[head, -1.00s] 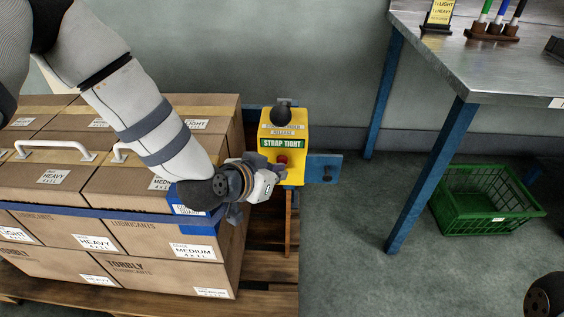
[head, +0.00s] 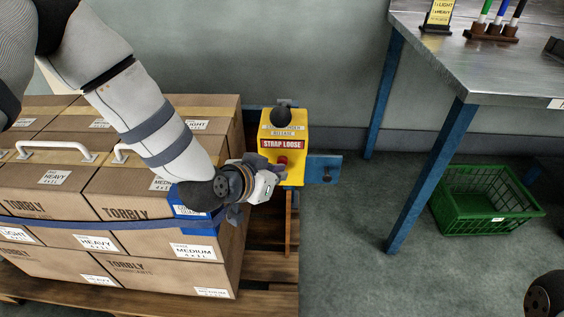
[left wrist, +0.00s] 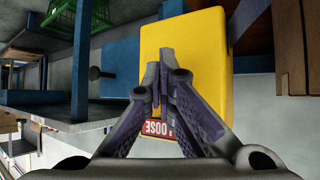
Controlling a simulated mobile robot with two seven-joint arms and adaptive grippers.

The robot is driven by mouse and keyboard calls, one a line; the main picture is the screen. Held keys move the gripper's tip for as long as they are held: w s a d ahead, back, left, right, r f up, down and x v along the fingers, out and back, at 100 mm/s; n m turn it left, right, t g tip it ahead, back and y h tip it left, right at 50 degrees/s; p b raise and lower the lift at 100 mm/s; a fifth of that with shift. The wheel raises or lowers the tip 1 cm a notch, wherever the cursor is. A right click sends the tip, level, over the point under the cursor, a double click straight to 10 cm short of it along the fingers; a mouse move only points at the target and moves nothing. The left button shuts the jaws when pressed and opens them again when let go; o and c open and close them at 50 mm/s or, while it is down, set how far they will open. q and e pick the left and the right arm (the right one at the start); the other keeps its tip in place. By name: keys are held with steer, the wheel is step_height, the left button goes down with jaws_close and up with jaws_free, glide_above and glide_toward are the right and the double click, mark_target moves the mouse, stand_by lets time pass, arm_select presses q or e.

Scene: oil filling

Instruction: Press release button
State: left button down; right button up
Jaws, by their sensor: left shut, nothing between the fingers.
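The yellow strap box (head: 296,170) stands at the right side of the pallet of cartons. It has a black knob (head: 283,116) on top, a "RELEASE" label and a red sign (head: 282,144) reading "STRAP LOOSE". The red button (head: 282,161) sits just below the sign. My left gripper (head: 277,170) is shut and empty, with its tips at the box front beside the red button; I cannot tell whether they touch. In the left wrist view the shut fingers (left wrist: 162,80) lie in front of the yellow box (left wrist: 205,50) and hide the button. My right gripper does not show.
Brown cartons (head: 150,240) on a wooden pallet (head: 268,285) fill the left, with a blue strap (head: 100,223) around them. A metal table (head: 490,60) with blue legs stands right, a green basket (head: 485,205) beneath it. The floor between is clear.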

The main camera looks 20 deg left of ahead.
arm_select(q)
steer(key=shift+s+d, duration=0.2)
steer(key=shift+s, duration=0.4)
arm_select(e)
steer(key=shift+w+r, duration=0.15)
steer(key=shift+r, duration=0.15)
arm_select(q)
steer(key=s+p, duration=0.1)
steer(key=s, duration=0.1)
steer(key=s+d+p, duration=0.1)
steer(key=s, duration=0.2)
steer(key=shift+d, duration=0.15)
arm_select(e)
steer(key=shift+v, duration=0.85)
arm_select(q)
steer(key=shift+w, duration=0.1)
